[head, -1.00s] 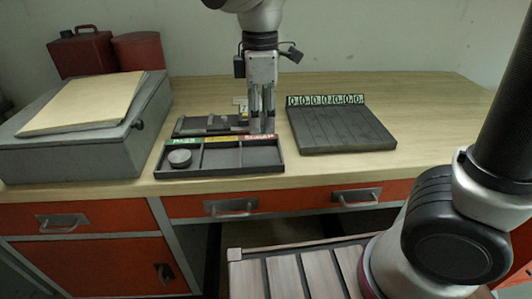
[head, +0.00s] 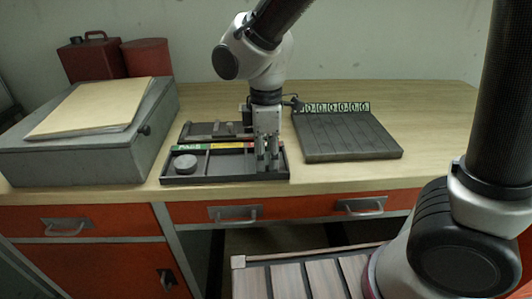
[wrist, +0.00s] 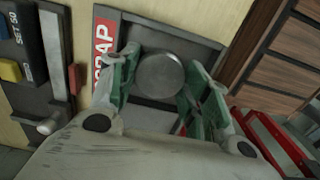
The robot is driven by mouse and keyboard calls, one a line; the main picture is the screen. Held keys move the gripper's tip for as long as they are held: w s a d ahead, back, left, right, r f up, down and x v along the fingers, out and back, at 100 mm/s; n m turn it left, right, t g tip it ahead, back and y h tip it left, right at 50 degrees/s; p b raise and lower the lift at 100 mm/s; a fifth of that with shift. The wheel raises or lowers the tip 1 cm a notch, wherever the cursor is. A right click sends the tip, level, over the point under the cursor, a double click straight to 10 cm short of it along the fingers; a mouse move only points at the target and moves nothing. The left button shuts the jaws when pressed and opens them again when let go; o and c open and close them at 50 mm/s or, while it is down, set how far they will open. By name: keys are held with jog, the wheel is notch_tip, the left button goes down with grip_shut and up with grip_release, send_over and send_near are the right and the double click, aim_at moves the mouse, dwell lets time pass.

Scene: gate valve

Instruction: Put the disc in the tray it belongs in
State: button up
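A grey round disc (wrist: 160,75) is between the green-padded fingers of my gripper (wrist: 160,82) in the wrist view. The fingers meet its edge on both sides, over the compartment labelled SCRAP in red. I cannot tell whether the disc touches the floor. In the head view my gripper (head: 267,160) points down into the right, red-labelled compartment of the dark tray (head: 225,181); the disc is hard to make out there. The tray has green, yellow and red labels. Another grey disc (head: 185,163) lies in its left, green-labelled compartment.
A dark gauge fixture (head: 205,132) lies behind the tray. A slotted dark rack (head: 345,135) with a row of number tags stands to the right. A grey box (head: 80,150) with a folder stands at left. The bench's right side is clear.

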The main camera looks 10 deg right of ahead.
aim_at(266, 158)
jog(key=shift+r, duration=0.1)
notch_tip(266, 158, up, 12)
dwell(0.6)
jog(key=d+r+m+t, duration=0.1)
jog(key=d+r+m, duration=0.2)
jog(key=d+m, duration=0.8)
jog(key=s+d+m+t, duration=0.1)
jog(key=s+d+m, duration=0.2)
jog(key=d, duration=0.7)
jog(key=s+d+f+m+t, duration=0.1)
jog(key=s+d+m+t, duration=0.1)
jog(key=s+d, duration=0.4)
jog(key=d+m, duration=0.1)
jog(key=d, duration=0.2)
jog(key=shift+s+d+f+m, duration=0.15)
jog(key=shift+d+f+m, duration=0.15)
jog(key=shift+d, duration=0.1)
